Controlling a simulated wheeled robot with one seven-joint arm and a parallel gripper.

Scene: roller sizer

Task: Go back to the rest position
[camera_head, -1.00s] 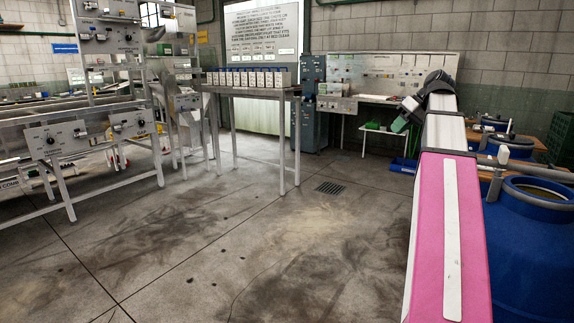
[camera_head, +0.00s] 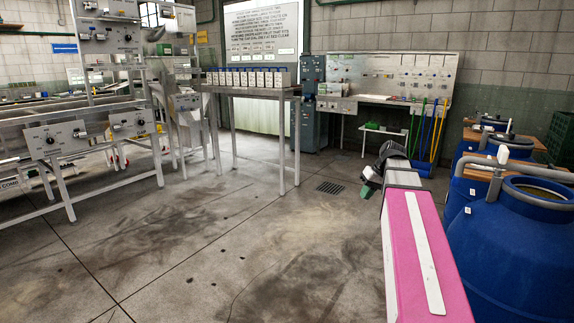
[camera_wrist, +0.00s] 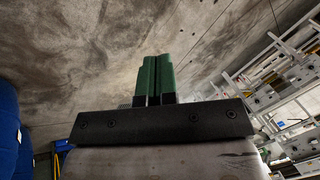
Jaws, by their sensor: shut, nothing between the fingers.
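My gripper (camera_wrist: 158,80) shows in the wrist view with its two green fingers side by side, shut with nothing between them. In the head view my gripper (camera_head: 366,190) is small and dark at the far end of my pink arm, above the bare floor right of centre. It touches nothing that I can see. The wrist view shows stained concrete floor beyond the fingers.
Blue barrels (camera_head: 513,250) stand close to the right of my arm. A table (camera_head: 262,92) with a row of small boxes stands at centre back. Machine frames (camera_head: 75,150) are at left. The floor (camera_head: 230,240) between is clear.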

